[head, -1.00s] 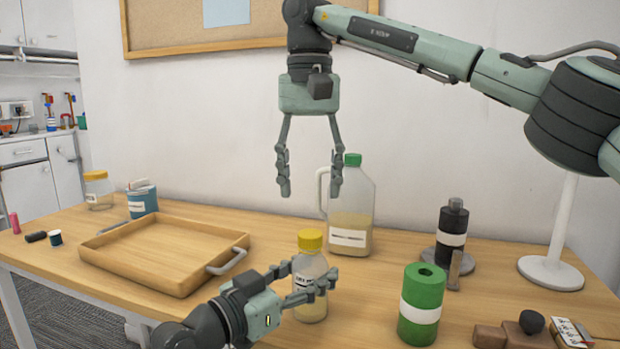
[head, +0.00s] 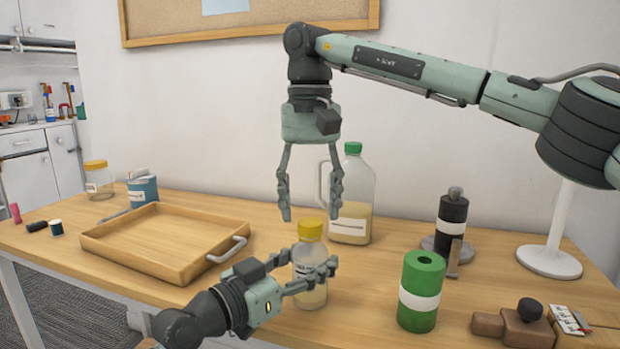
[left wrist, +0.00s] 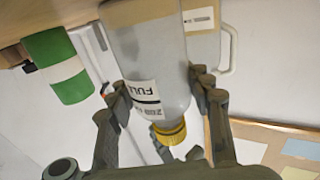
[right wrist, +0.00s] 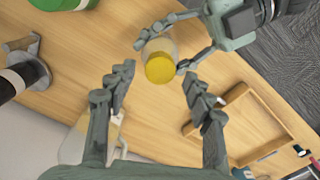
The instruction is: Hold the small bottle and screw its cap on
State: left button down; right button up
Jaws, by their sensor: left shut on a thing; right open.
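The small bottle (head: 309,268) is clear with pale contents and a label, and stands upright at the table's front with its yellow cap (head: 311,230) on top. The left wrist view shows the bottle (left wrist: 150,70) and its cap (left wrist: 170,133); how tight the cap sits I cannot tell. My left gripper (head: 318,273) is shut around the bottle's body. My right gripper (head: 310,214) is open, pointing down, its fingertips just above and to either side of the cap. In the right wrist view the cap (right wrist: 160,69) shows between and beyond the open fingers.
A large jug with a green cap (head: 352,200) stands behind the bottle. A wooden tray (head: 130,268) lies to the left.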

aim_at(310, 264)
jog(key=shift+f, duration=1.15)
